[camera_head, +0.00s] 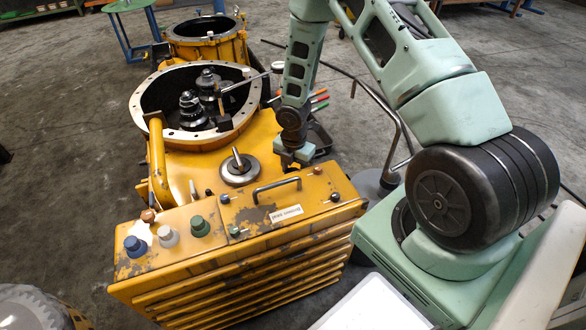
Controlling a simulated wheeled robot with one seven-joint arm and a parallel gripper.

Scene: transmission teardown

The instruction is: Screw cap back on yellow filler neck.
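A yellow bent tube (157,160) that looks like the filler neck rises at the left of the yellow housing. Its top end looks dark, and I cannot tell whether anything covers it. I cannot pick out the cap for certain. A round grey disc with an upright metal handle (239,170) lies on the housing behind the yellow box. Blue, grey and green knob-like pieces stand on the box's left top, beside a whitish piece (141,233). My gripper (291,162) points down just above the box's back right. Its fingers are too small to tell open from shut.
The yellow box (250,250) has a raised black handle (277,188). Behind it, the open round housing rim (148,128) holds dark gears. A second yellow housing (207,45) and a green stand (130,30) are farther back.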

